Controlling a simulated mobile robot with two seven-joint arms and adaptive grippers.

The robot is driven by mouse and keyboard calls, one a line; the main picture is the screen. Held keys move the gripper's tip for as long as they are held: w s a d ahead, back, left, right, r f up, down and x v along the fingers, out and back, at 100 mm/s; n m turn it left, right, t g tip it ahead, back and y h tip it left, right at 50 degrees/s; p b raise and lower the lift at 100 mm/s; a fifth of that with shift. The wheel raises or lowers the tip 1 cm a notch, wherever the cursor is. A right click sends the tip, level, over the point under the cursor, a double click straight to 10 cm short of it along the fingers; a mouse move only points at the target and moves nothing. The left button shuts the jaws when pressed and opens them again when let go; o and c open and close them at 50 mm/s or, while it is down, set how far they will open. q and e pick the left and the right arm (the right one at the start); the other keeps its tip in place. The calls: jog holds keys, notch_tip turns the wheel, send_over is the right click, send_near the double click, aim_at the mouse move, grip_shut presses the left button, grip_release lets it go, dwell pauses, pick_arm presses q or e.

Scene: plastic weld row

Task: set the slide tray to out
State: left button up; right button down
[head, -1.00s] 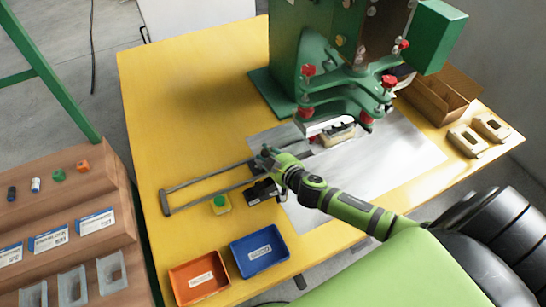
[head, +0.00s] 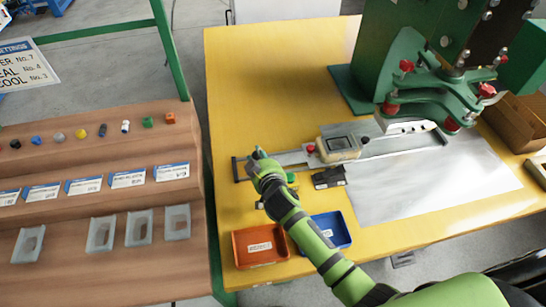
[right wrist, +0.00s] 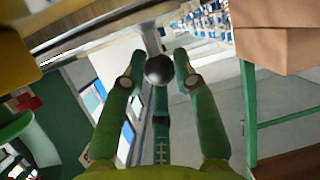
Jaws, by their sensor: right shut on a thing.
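The slide tray (head: 291,158) lies on two rails on the yellow table, pulled out to the left of the green press (head: 425,80). It carries a cream fixture (head: 341,146) with a dark window, clear of the press head. A red knob (head: 310,148) sits beside the fixture. My right gripper (head: 261,158) is at the tray's left end, near the rails' end bar. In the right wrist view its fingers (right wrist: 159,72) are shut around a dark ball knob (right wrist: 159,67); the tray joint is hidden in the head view. My left gripper is not in view.
An orange bin (head: 260,246) and a blue bin (head: 332,230) stand at the front edge. A black block (head: 329,178) and a partly hidden green button (head: 291,178) are close to my right gripper. A wooden stepped shelf (head: 90,215) stands left.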

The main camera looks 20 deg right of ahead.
jog(key=shift+w+a+r, duration=0.15)
jog(key=shift+a+r, duration=0.05)
jog(key=shift+a, duration=0.8)
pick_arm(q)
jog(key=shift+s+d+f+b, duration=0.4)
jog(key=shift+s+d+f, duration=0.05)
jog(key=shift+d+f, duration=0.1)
pick_arm(e)
jog(key=shift+a+r, duration=0.15)
jog(key=shift+a, duration=0.4)
jog(key=c, duration=1)
grip_release()
jog(key=shift+a, duration=0.1)
jog(key=shift+o, duration=0.2)
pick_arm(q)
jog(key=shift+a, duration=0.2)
pick_arm(e)
jog(key=v, duration=0.7)
jog(key=shift+s, duration=0.25)
